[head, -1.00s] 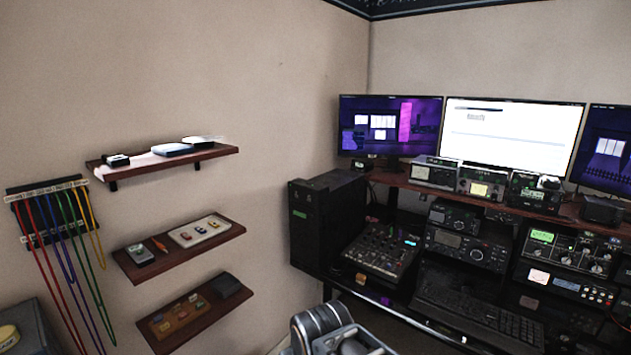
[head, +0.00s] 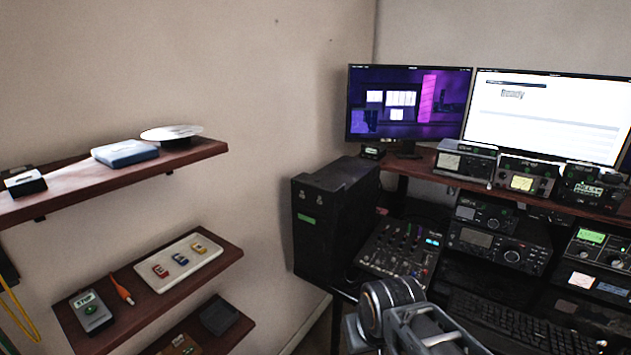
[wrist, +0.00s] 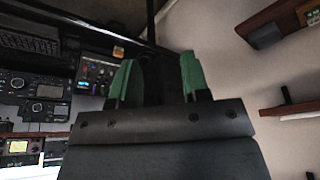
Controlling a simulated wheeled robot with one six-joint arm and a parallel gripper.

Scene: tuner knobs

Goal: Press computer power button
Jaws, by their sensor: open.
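The computer (head: 340,225) is a black upright tower left of the desk in the head view. Its front face has a green label (head: 306,218) and small round details above it; I cannot tell which is the power button. My gripper (wrist: 155,78) shows in the wrist view with two green-tipped fingers spread apart and nothing held between them. A dark shape lies behind the fingers there, too dim to identify. In the head view my arm is at the bottom, in front of the desk and right of the tower, and the fingertips cannot be made out. The gripper looks apart from the tower.
The mixer (head: 397,248) sits right of the tower, with several radios and a keyboard (head: 500,318) beyond. Monitors (head: 408,105) stand above. Wall shelves (head: 160,285) with small devices jut out at left. Bare wall lies between shelves and tower.

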